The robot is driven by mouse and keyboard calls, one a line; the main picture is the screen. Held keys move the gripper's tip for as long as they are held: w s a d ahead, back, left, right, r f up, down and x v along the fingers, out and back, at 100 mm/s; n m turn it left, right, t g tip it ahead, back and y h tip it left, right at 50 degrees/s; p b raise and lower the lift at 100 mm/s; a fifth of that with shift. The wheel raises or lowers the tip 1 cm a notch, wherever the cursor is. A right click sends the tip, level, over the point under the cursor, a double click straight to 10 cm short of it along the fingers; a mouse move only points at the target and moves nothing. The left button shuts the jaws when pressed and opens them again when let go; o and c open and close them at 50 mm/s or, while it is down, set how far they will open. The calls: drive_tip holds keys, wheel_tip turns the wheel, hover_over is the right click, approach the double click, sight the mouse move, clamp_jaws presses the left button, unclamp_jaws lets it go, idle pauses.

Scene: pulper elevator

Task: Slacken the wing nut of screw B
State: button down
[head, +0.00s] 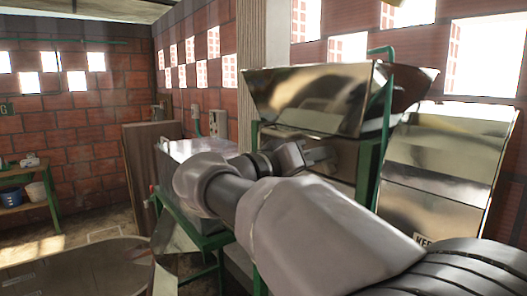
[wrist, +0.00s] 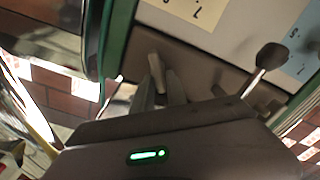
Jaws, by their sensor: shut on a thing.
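In the wrist view my gripper (wrist: 162,88) points at a grey-brown plate on the machine. Its two fingers are closed around a small, pale, upright tab, which looks like the wing of a wing nut (wrist: 156,70). No letter B is legible beside it, so the pictures do not confirm which screw this is. The screw's shaft is hidden by the fingers. In the head view my gripper (head: 320,155) is at the machine's side, below the steel hopper (head: 315,97); the wing nut cannot be made out there.
A dark round-ended lever (wrist: 270,58) sticks out right of my fingers in the wrist view. A steel chute (head: 440,165) stands right in the head view.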

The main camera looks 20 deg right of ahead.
drive_tip(key=n+p, duration=0.2)
drive_tip(key=n, duration=0.1)
drive_tip(key=n+p, duration=0.2)
drive_tip(key=n, duration=0.2)
drive_tip(key=f+n+p, duration=0.1)
drive_tip(key=n+p, duration=0.1)
drive_tip(key=n, duration=0.1)
drive_tip(key=shift+w+a, duration=0.1)
drive_tip(key=shift+w, duration=0.2)
drive_tip(key=shift+f+n, duration=0.1)
drive_tip(key=shift+n, duration=0.4)
drive_tip(key=c, duration=1.4)
unclamp_jaws()
drive_tip(key=shift+o, duration=0.2)
